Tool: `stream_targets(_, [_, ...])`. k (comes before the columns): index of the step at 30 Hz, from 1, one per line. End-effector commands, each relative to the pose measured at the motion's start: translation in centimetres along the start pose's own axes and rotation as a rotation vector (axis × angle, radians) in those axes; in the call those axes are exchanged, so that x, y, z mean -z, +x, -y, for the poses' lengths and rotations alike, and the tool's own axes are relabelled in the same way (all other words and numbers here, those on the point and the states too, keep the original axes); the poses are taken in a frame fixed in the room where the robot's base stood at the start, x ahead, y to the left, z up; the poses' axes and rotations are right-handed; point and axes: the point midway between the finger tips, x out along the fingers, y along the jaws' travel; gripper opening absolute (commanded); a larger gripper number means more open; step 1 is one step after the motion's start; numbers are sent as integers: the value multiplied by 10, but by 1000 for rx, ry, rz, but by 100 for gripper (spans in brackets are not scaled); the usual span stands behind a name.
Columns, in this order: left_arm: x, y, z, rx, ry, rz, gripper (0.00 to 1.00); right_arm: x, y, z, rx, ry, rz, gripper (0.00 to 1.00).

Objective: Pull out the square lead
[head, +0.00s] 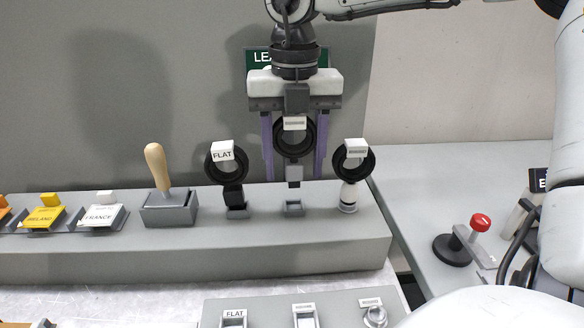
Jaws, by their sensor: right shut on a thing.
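The square lead (294,176) is the middle one of three on the grey shelf. It is a black coiled ring with a small white tag and a grey plug, and its tag is too small to read. The plug hangs above a grey socket (294,209), with a gap seeming to show between them. My right gripper (293,170) comes down from above, its purple fingers on either side of the coil. It is shut on the lead; the exact contact is hard to see. My left gripper is out of view.
A lead tagged FLAT (232,193) stands close on the left, another lead with a round white plug (348,194) on the right. A wooden-handled lever (157,168) is further left. A lower panel (268,315) has several sockets. A red-knobbed control (480,222) sits at right.

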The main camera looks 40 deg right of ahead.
Motion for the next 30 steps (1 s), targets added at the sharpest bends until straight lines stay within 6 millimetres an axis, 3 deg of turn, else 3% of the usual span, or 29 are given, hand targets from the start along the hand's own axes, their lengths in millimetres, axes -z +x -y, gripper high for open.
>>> stream_targets(30, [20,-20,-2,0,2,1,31,0,-43,0,-1,0,1,23])
